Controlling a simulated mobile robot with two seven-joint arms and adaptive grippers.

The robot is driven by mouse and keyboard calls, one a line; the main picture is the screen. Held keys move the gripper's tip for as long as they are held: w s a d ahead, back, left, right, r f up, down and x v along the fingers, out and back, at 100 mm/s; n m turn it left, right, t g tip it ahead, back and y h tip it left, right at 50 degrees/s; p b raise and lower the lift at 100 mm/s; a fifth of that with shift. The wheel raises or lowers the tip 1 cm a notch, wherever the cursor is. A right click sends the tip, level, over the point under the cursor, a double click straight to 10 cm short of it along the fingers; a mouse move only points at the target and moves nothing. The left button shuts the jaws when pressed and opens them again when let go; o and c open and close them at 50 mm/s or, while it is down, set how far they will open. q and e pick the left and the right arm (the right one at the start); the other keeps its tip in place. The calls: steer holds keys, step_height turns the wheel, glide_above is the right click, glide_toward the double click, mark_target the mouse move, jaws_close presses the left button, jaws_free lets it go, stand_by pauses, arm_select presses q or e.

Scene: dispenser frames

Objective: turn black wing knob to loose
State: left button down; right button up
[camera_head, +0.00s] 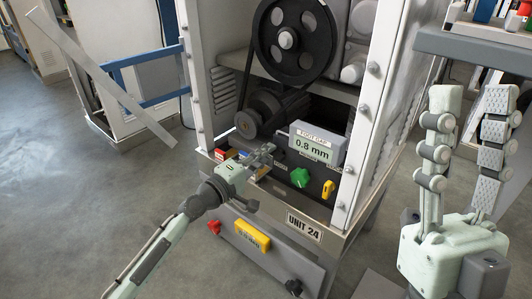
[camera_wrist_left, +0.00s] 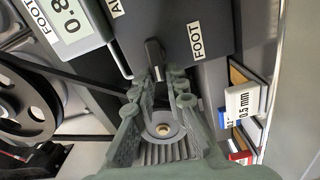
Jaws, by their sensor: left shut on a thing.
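The black wing knob (camera_wrist_left: 153,50) stands on the dark panel beside a FOOT label in the left wrist view. My left gripper (camera_wrist_left: 164,74) has its fingertips on either side of the knob and is shut on it. In the head view my left gripper (camera_head: 264,156) reaches onto the panel below the machine's pulley, and its fingers hide the knob. My right gripper (camera_head: 468,98) is raised at the right, open and empty, with its fingers well apart.
A foot gap display (camera_head: 316,149) reads 0.8 mm. A green knob (camera_head: 300,177) and a yellow knob (camera_head: 328,189) sit right of my left gripper. A red knob (camera_head: 214,227) is lower left. A 0.5 mm labelled block (camera_wrist_left: 245,103) lies near the panel edge.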

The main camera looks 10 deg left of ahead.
arm_select(q)
steer(key=shift+f+n, duration=0.1)
steer(key=shift+n, duration=0.4)
stand_by(0.3)
steer(key=c, duration=1.5)
jaws_free()
steer(key=shift+c, duration=0.2)
steer(key=shift+s+a, duration=0.1)
steer(key=v, duration=1.1)
steer(key=shift+s+a, duration=0.2)
steer(key=shift+s, duration=0.15)
